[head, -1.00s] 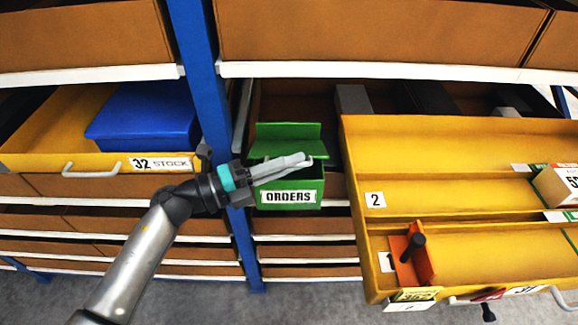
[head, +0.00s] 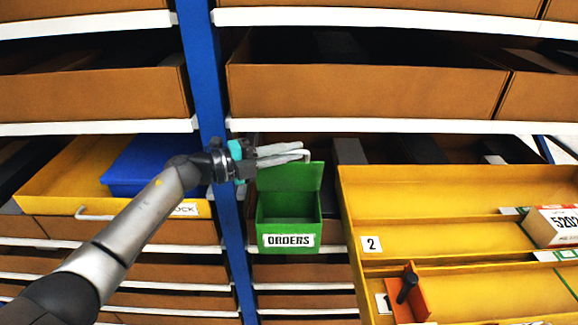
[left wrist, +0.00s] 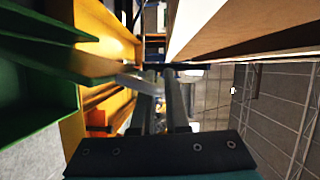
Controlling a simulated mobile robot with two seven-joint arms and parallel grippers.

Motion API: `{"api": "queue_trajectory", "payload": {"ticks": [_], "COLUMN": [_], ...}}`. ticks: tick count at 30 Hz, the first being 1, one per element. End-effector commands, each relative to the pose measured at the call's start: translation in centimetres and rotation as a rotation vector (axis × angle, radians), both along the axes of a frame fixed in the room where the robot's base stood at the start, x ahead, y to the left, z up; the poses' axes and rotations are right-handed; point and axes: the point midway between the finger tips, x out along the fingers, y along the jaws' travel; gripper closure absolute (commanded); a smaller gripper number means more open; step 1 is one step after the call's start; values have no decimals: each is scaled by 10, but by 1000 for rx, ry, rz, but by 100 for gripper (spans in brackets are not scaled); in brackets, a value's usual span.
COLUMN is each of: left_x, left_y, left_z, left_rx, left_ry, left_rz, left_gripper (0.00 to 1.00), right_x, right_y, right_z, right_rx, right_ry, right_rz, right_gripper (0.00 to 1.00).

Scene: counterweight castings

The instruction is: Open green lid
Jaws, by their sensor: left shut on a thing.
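The green box (head: 311,229), labelled ORDERS, sits on the shelf beside the blue post. Its green lid (head: 300,176) stands upright at the back, and the box is open at the top with nothing visible inside. The green surface also shows in the left wrist view (left wrist: 32,62), at the left. My left gripper (head: 298,152) is at the lid's top edge, coming from the left, with its jaws shut on the lid. The exact contact is hard to see in the left wrist view. My right gripper is not in view.
A blue post (head: 211,90) stands just behind my left wrist. A yellow drawer (head: 440,188) sticks out at the right, close to the box, holding an orange part (head: 412,292) and a labelled carton (head: 552,224). A shelf with brown bins (head: 360,88) hangs above.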

Motion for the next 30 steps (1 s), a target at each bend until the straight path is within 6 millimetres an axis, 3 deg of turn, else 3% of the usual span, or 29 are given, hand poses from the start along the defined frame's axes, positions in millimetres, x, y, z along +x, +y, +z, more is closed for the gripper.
{"api": "queue_trajectory", "payload": {"ticks": [9,23,24,30], "left_x": [11,11,11,11], "left_y": [-1,-1,-1,-1], "left_z": [7,6,6,5], "left_rx": [-4,-3,-3,-2], "left_ry": [-7,-7,-7,-5], "left_rz": [-1,-1,-1,-1], "left_gripper": [100,100,84,62], "right_x": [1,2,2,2], "right_y": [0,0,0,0], "right_z": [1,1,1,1], "right_rx": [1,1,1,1], "right_ry": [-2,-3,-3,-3], "right_rz": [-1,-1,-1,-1], "right_gripper": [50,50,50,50]}}
